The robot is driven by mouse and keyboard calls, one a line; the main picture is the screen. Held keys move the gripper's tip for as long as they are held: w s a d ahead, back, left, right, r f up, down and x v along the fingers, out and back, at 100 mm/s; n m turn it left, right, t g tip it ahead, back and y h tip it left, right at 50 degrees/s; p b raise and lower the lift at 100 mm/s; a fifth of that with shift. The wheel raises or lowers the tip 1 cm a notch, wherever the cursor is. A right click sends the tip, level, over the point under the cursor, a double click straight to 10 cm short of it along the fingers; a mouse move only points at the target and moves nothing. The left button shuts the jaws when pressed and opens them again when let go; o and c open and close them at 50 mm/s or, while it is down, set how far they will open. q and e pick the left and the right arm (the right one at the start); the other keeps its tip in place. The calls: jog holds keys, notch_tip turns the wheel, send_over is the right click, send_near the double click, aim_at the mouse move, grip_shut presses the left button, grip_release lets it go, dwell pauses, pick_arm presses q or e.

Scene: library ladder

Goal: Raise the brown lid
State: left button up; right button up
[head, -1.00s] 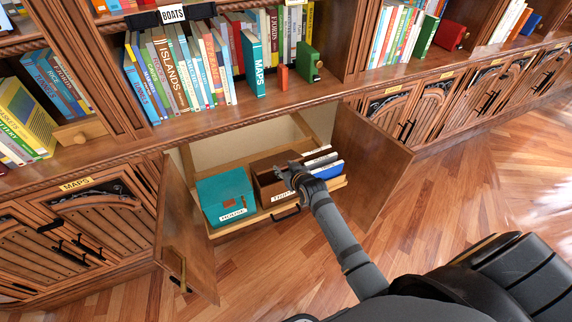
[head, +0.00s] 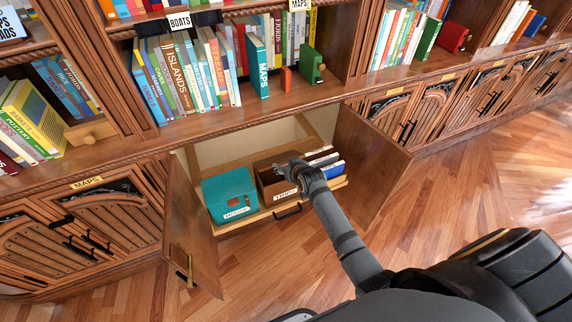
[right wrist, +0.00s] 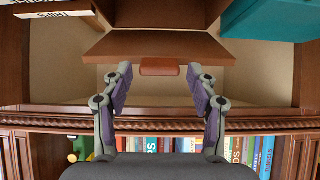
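The brown box (head: 287,194) with a white label stands in the pulled-out tray between the teal box and some files. In the right wrist view, which looks upside down, the brown lid (right wrist: 160,46) appears tilted up, with a small reddish-brown tab (right wrist: 160,67) on its edge. My right gripper (head: 290,166) is over the brown box in the head view. Its fingers also show in the right wrist view (right wrist: 160,85), spread apart with the tab between and beyond them, not touching it. The right gripper hides part of the lid in the head view. My left gripper is not in view.
The teal box (head: 230,190) is close on the left and the blue and white files (head: 330,168) on the right. Open cabinet doors flank the tray: left (head: 192,225), right (head: 365,165). The bookshelf ledge (head: 225,118) overhangs behind. The wooden floor in front is clear.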

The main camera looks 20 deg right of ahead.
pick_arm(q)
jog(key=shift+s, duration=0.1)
pick_arm(e)
jog(key=v, duration=1.2)
pick_arm(q)
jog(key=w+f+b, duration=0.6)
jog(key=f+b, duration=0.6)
jog(key=b, duration=0.3)
pick_arm(e)
notch_tip(320, 180, down, 10)
jog(key=t, duration=0.7)
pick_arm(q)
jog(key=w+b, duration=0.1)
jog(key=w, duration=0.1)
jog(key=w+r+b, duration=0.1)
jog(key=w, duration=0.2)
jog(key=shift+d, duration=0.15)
pick_arm(e)
jog(key=w+r, duration=0.1)
jog(key=w, duration=0.8)
jog(key=shift+w, duration=0.4)
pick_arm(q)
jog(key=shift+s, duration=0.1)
pick_arm(e)
jog(key=shift+a+r, duration=0.15)
jog(key=shift+c, duration=0.4)
